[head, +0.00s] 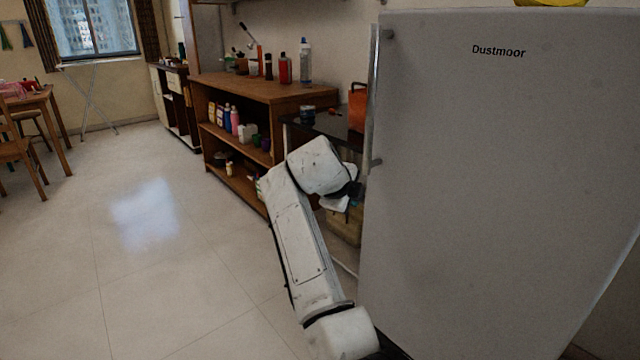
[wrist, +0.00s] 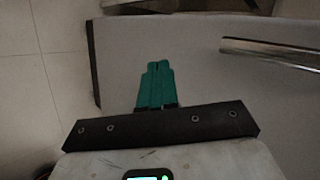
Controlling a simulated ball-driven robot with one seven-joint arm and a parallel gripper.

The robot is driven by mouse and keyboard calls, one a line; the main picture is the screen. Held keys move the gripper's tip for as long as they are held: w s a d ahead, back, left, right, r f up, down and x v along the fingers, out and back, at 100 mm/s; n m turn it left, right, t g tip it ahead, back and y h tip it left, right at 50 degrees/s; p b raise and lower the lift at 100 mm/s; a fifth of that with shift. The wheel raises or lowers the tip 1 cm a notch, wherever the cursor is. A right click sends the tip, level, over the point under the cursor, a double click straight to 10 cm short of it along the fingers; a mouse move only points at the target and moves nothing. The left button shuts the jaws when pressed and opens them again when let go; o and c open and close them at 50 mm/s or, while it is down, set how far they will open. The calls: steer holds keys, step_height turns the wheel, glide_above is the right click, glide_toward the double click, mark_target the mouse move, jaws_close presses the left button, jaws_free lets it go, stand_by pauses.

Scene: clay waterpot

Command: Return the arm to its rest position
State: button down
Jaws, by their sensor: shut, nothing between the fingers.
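My arm (head: 300,245) rises from the bottom of the head view and bends at the elbow beside the fridge. Its wrist end is near the fridge's left edge, partly hidden behind my own links, and the fingertips cannot be made out there. In the wrist view my gripper (wrist: 158,68) shows as two green fingers close together, shut and empty. Behind the fingers is a plain grey surface, with a metal bar handle (wrist: 270,50) to the right, apart from them.
The grey fridge (head: 500,180) fills the right side, close to my arm. A wooden shelf unit (head: 265,92) with bottles stands behind, next to a dark-topped low table (head: 325,122). The tiled floor (head: 130,250) at left is clear. A chair (head: 20,160) stands far left.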

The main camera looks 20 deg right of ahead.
steer(key=s+d+f+n+g+y, duration=0.1)
steer(key=s+d+f+n, duration=0.15)
steer(key=s+f, duration=0.35)
steer(key=s+d+f+n, duration=0.1)
steer(key=s+f+n, duration=0.3)
steer(key=f, duration=0.4)
steer(key=s+f+n+g+y, duration=0.1)
steer(key=s+f+n, duration=0.5)
steer(key=s, duration=0.5)
steer(key=s+f+n+g+y, duration=0.15)
steer(key=s+f+n, duration=0.35)
steer(key=s+f, duration=0.5)
steer(key=s+a+n+g+y, duration=0.3)
steer(key=s+n, duration=0.6)
steer(key=s, duration=1.2)
step_height(320, 180, up, 24)
steer(key=t+p, duration=0.1)
steer(key=p, duration=2.4)
steer(key=shift+w+a+r, duration=0.2)
steer(key=shift+a, duration=0.1)
